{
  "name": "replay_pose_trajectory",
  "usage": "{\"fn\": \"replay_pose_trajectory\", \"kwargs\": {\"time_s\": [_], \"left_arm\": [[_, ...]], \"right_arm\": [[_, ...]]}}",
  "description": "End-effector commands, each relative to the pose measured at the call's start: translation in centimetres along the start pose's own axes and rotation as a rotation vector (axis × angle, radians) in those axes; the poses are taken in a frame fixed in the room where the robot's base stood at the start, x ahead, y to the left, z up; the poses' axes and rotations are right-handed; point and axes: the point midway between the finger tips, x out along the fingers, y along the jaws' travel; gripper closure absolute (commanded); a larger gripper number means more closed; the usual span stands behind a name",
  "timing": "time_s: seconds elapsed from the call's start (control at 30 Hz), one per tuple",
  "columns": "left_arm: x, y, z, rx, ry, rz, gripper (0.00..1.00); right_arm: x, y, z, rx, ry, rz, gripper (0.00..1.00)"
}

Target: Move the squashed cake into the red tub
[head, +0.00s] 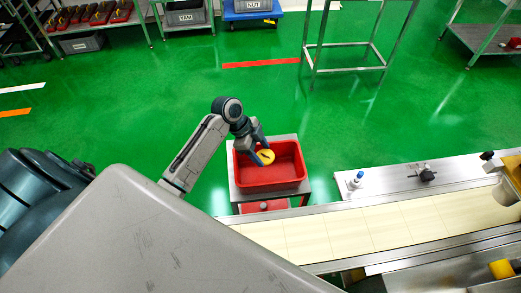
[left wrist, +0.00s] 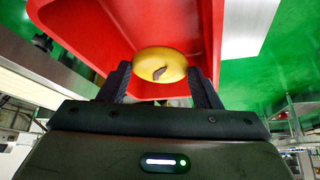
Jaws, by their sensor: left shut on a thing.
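The squashed cake (head: 265,157) is a flat yellow round with a dark mark or crack on its face. My left gripper (head: 259,151) is shut on it and holds it over the red tub (head: 283,182) in the head view. In the left wrist view the cake (left wrist: 160,65) sits between the two dark fingers of my left gripper (left wrist: 160,80), with the red tub (left wrist: 75,22) behind it. I cannot tell how far the cake is above the tub floor. My right gripper is not in view.
The tub stands on a small metal stand (head: 235,193). A cream conveyor belt (head: 350,228) with a metal frame runs along the near side of it. Green floor (head: 150,100) is open behind. A shelf (head: 335,45) stands farther back.

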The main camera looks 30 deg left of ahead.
Motion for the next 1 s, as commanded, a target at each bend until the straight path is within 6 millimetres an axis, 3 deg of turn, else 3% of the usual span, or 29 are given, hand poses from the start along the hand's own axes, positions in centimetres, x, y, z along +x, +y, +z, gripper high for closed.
{"fn": "replay_pose_trajectory", "kwargs": {"time_s": [0.27,0.3,0.4,0.77,1.0], "left_arm": [[0.1,0.0,0.1,0.000,0.000,0.000,0.57],[0.1,0.0,0.1,0.000,0.000,0.000,0.35],[0.1,0.0,0.1,0.000,0.000,0.000,0.17],[-0.3,0.0,0.2,0.000,-0.001,-0.001,0.17],[-4.4,-0.1,0.3,0.004,-0.005,-0.005,0.17]], "right_arm": [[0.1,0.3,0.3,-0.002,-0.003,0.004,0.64],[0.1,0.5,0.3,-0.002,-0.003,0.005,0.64],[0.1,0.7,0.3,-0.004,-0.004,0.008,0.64],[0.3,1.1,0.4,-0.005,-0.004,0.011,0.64],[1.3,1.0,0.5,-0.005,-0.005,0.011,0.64]]}}
